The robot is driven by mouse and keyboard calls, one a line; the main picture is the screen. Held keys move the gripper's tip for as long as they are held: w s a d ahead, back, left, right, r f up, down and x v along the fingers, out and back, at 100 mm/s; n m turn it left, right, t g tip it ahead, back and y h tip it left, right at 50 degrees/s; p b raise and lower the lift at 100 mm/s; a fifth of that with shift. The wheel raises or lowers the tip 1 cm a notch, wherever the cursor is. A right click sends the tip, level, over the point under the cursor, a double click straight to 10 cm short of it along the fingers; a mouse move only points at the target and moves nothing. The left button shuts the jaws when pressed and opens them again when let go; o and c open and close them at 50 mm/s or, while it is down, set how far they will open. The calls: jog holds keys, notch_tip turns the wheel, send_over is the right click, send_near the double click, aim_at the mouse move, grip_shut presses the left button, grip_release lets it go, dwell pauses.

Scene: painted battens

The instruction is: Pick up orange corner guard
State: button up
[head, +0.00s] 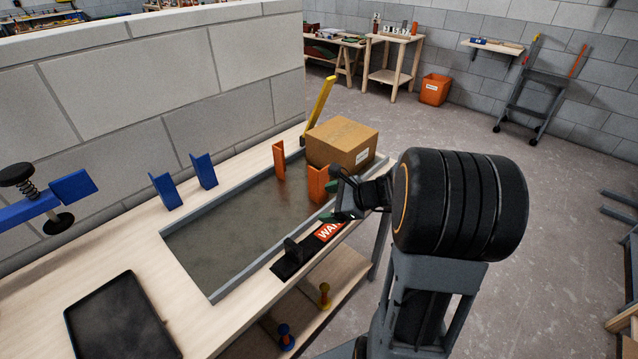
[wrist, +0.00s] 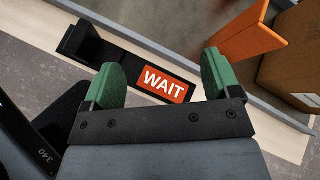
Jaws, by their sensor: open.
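Two orange corner guards stand upright in the head view. One (head: 279,160) is toward the back of the sunken grey panel, and the nearer one (head: 318,184) is in front of the cardboard box, partly hidden by my gripper (head: 336,203). In the wrist view one orange corner guard (wrist: 250,40) shows at the upper right, beyond the right finger and apart from it. My gripper (wrist: 162,72) has green finger pads spread wide with nothing between them. It is above the bench's front edge, over the WAIT sign (wrist: 166,84).
A cardboard box (head: 342,143) sits at the panel's far end, close beside the nearer guard. A yellow bar (head: 320,104) leans behind it. Two blue corner guards (head: 166,191) (head: 204,170) stand along the wall side. A black tray (head: 121,318) lies at the near left. The panel's middle is clear.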

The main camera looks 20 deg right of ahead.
jog(key=w+d+f+m+t+h, duration=0.2)
jog(key=w+d+m+t, duration=0.2)
jog(key=d+m, duration=0.45)
jog(key=p, duration=0.2)
send_over(323, 201)
jog(key=shift+n, duration=0.25)
jog(key=shift+w+d+f, duration=0.1)
jog(key=shift+w+f, duration=0.1)
jog(key=shift+f, duration=1.05)
jog(key=shift+w+d+f, duration=0.1)
jog(key=shift+w+f, duration=0.1)
jog(key=shift+f, duration=1)
jog(key=shift+c, duration=0.5)
jog(key=c, duration=0.9)
